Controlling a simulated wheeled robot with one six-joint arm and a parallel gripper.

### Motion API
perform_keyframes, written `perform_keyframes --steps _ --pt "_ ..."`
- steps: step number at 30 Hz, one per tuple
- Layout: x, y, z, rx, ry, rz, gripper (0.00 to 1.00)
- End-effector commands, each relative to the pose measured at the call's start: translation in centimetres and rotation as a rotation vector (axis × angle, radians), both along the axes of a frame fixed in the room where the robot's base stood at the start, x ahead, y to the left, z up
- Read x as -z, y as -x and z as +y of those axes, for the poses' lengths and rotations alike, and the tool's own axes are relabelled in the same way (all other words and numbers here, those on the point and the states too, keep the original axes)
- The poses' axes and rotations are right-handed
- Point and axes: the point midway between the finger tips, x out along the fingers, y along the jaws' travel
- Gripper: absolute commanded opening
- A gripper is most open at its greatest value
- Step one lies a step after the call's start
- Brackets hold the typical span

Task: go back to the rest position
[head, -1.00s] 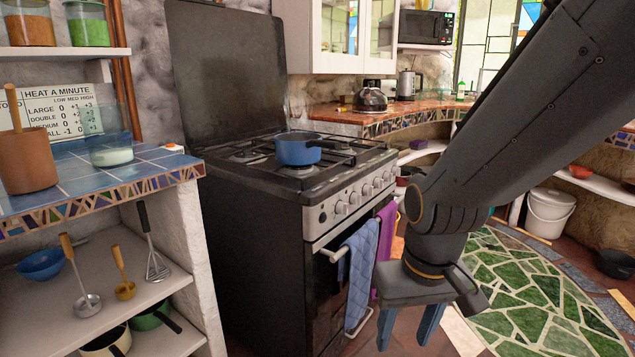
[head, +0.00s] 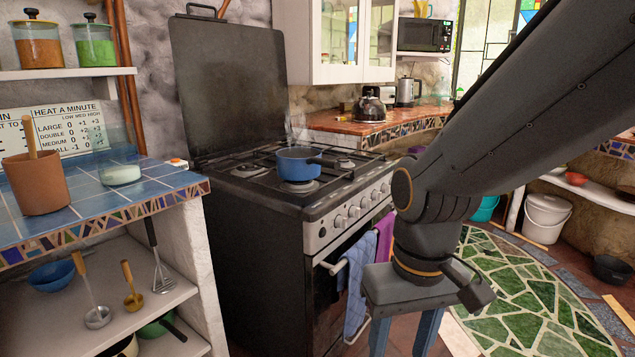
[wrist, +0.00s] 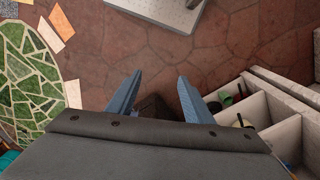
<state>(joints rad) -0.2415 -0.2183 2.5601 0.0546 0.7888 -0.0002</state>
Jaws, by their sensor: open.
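My gripper (head: 404,335) hangs pointing down in front of the stove, at the lower right of the head view. In the wrist view its two blue fingers (wrist: 157,97) are spread apart with nothing between them but the floor below. My dark arm reaches in from the upper right of the head view and hides part of the room behind it.
A stove (head: 270,260) with a blue pot (head: 298,164) on a burner stands left of my gripper, towels (head: 358,280) hanging from its front. A blue-tiled counter (head: 100,200) with shelves is at the left. Green mosaic floor (head: 520,290) lies open at the right.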

Motion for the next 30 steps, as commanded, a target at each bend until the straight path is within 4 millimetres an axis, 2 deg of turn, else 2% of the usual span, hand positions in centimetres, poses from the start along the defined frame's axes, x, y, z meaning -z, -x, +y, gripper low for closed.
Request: perform_keyframes --steps 1,15,22,29,30 --pt "-1.1 0.1 -0.4 0.015 0.002 0.002 0.47" --pt "-7.1 0.5 -5.5 0.167 0.028 0.008 0.47" --pt "-8.3 0.6 -7.2 0.206 0.035 0.007 0.47" --pt "-8.2 0.6 -7.5 0.212 0.036 0.007 0.47" --pt "-8.2 0.6 -7.5 0.212 0.036 0.007 0.43"
